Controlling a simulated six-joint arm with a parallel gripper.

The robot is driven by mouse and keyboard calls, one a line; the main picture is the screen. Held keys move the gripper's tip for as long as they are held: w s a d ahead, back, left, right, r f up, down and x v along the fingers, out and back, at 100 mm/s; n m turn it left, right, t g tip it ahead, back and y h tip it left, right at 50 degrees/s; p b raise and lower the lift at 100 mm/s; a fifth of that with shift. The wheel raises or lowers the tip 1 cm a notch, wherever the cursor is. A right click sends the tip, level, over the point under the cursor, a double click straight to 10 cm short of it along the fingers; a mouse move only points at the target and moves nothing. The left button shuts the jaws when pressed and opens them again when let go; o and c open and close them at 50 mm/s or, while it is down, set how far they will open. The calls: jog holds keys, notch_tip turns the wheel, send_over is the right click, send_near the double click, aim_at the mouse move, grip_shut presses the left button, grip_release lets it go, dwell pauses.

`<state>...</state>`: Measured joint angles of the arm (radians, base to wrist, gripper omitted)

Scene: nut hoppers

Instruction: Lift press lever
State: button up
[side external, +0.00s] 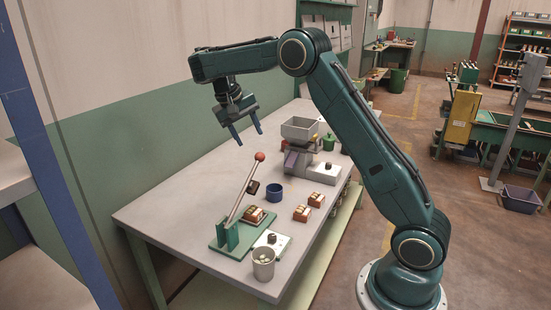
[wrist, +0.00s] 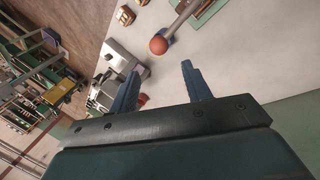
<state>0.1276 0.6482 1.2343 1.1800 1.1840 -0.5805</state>
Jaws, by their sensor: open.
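The press lever (side external: 244,190) is a grey rod with a red ball knob (side external: 260,156) on top. It leans up and to the right from a green press base (side external: 228,238) at the front of the bench. A dark block hangs on the rod. My gripper (side external: 248,138) is open and empty, above and a little left of the knob in the side view. Its blue fingers point down. In the wrist view the knob (wrist: 158,45) shows beyond the gap between the fingers (wrist: 162,80), with the rod running to the upper right. Nothing is seen touching the knob.
A blue cup (side external: 275,192), wooden blocks with nuts (side external: 302,213), and a grey cup (side external: 263,264) stand near the press. A hopper machine (side external: 300,130) stands further back. The left part of the bench (side external: 175,210) is clear.

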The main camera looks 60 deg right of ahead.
jog(key=shift+s+a+r+n+t, duration=2)
jog(key=shift+s+a+r, duration=1.7)
jog(key=shift+s+r, duration=1.9)
jog(key=s+a+f+n+t+y, duration=0.1)
jog(key=s+a+f+t, duration=0.1)
jog(key=s+a, duration=0.3)
jog(key=s+a+f+n+t+y, duration=0.1)
jog(key=s+a, duration=0.4)
jog(key=s, duration=0.6)
jog(key=shift+s+a+f+n+t+y, duration=0.4)
jog(key=shift+f+n+y, duration=0.35)
jog(key=shift+f, duration=0.5)
